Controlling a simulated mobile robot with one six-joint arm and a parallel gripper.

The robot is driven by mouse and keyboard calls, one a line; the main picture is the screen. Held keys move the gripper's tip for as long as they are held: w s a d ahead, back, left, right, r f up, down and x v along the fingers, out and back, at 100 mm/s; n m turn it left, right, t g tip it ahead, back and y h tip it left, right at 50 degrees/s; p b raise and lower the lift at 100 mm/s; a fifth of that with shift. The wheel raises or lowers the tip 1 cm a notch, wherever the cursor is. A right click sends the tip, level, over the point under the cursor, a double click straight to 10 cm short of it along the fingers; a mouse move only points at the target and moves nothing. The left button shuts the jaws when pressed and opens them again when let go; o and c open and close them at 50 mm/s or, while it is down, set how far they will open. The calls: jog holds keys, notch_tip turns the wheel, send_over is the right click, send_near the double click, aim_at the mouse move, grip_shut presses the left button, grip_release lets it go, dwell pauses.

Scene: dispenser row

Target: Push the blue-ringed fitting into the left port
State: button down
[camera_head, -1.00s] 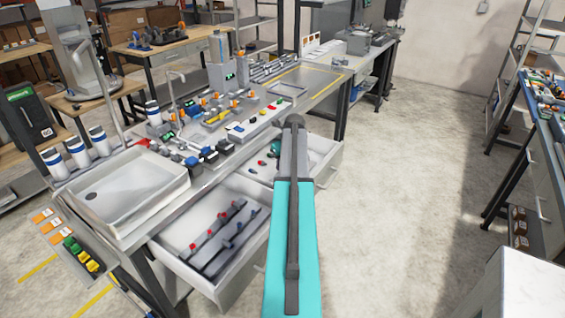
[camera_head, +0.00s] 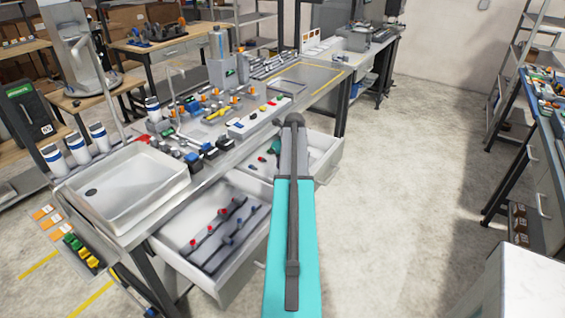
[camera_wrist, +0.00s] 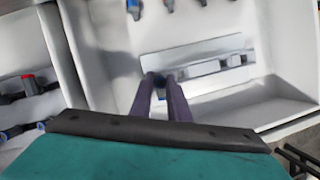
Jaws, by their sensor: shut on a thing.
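In the wrist view my gripper (camera_wrist: 160,78) points down into a white drawer, its two dark fingers close together. A pale grey bar with several dark-edged openings (camera_wrist: 208,66) lies on the drawer floor. My fingertips are over or at its left end, by the left opening; whether the held piece touches or enters it cannot be told. In the head view my arm hides my gripper and this spot.
The white drawer (camera_head: 327,170) stands open under the bench (camera_head: 160,214). A nearer open drawer (camera_head: 222,287) holds dark rails with red and blue fittings (camera_head: 229,238).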

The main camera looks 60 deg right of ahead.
jog(key=shift+f, duration=0.9)
jog(key=c, duration=1.6)
grip_release()
jog(key=shift+r+b, duration=0.15)
jog(key=shift+b, duration=0.15)
jog(key=shift+b+v, duration=1.35)
jog(key=shift+v, duration=5.45)
jog(key=shift+a, duration=0.1)
